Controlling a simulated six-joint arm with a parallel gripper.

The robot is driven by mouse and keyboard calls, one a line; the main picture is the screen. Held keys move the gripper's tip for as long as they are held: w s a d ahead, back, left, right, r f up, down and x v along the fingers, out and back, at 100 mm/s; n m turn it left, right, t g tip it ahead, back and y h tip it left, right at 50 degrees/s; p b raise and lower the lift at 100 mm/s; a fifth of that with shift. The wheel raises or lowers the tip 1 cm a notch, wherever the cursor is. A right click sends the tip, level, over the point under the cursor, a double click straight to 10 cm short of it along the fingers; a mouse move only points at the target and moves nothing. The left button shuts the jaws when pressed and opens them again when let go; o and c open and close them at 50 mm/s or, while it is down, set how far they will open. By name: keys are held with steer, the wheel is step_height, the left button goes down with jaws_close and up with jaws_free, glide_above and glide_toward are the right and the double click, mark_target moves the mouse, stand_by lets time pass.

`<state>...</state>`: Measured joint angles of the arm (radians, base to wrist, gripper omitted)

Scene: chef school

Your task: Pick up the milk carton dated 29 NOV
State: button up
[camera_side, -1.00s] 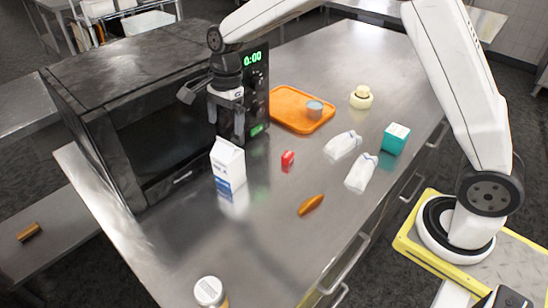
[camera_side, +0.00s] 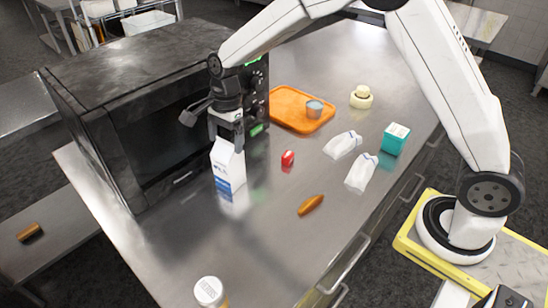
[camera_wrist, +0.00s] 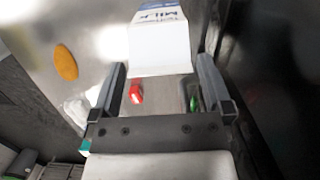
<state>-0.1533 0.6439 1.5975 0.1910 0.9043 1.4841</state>
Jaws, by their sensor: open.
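A white and blue milk carton (camera_side: 232,177) stands upright on the steel counter in front of the microwave. My gripper (camera_side: 229,140) points down just above it, with its fingers at the carton's gabled top. In the wrist view my open gripper (camera_wrist: 162,62) has one finger on each side, and the carton (camera_wrist: 160,42) shows between and beyond the fingertips, with the word MILK on its face. I cannot read a date on it. Whether a finger touches the carton cannot be told.
The black microwave (camera_side: 105,75) stands close on the left. A small red item (camera_side: 288,158), a brown oblong item (camera_side: 311,204), two white items (camera_side: 343,145) (camera_side: 361,173), a teal box (camera_side: 394,141) and an orange tray (camera_side: 286,97) lie to the right. The front counter is mostly clear.

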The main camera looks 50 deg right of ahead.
steer(key=shift+a+f, duration=0.15)
steer(key=shift+f, duration=0.6)
steer(key=shift+a+f, duration=0.1)
steer(key=shift+f, duration=0.6)
steer(key=shift+r, duration=0.1)
jaws_close()
